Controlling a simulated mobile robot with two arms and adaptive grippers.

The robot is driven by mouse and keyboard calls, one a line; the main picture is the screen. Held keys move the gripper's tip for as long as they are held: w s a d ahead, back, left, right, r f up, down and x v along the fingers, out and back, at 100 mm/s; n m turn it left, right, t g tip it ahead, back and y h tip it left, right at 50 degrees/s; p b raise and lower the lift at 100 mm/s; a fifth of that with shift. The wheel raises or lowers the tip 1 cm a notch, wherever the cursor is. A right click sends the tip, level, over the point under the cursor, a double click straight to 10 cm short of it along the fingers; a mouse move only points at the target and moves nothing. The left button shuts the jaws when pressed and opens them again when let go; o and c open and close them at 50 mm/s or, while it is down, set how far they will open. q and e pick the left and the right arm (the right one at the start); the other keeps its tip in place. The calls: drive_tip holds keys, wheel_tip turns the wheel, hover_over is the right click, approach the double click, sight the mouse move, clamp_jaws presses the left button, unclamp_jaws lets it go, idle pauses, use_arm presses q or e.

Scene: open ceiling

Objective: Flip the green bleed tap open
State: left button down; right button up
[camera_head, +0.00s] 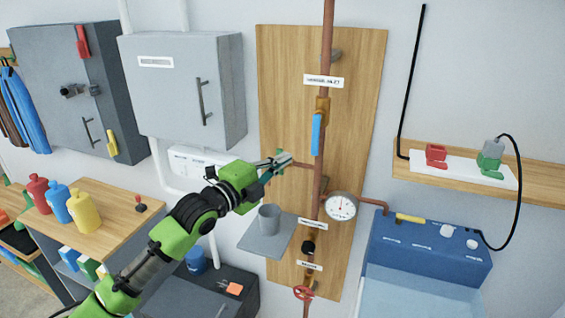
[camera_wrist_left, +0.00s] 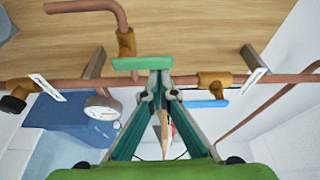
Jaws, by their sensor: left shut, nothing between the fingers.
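The green bleed tap handle (camera_wrist_left: 142,63) shows in the left wrist view as a bar on a brass valve body (camera_wrist_left: 127,42), on a short bent copper branch. My left gripper (camera_wrist_left: 160,76) is shut and empty, its fingertips at the right end of the green handle. I cannot tell whether they touch it. In the head view the left gripper (camera_head: 287,158) is at the end of the copper branch (camera_head: 303,166), left of the vertical pipe, and largely hides the tap. My right gripper is not in view.
A blue lever (camera_head: 316,134) is on the main pipe, with a pressure gauge (camera_head: 341,206) lower down. A grey cup (camera_head: 269,219) stands on a grey shelf (camera_head: 258,240) below the gripper. A grey wall cabinet (camera_head: 165,95) is at upper left.

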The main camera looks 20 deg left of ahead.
use_arm(q)
drive_tip(key=a+f+n+t+y+b, duration=0.3)
drive_tip(key=a+n+y, duration=0.3)
drive_tip(key=n, duration=1.5)
drive_tip(key=shift+w+f+n+t+b, duration=0.25)
drive_tip(key=shift+t+b, duration=0.3)
drive_tip(key=shift+t, duration=0.35)
drive_tip(key=shift+s+f+n, duration=0.1)
drive_tip(key=shift+n, duration=0.15)
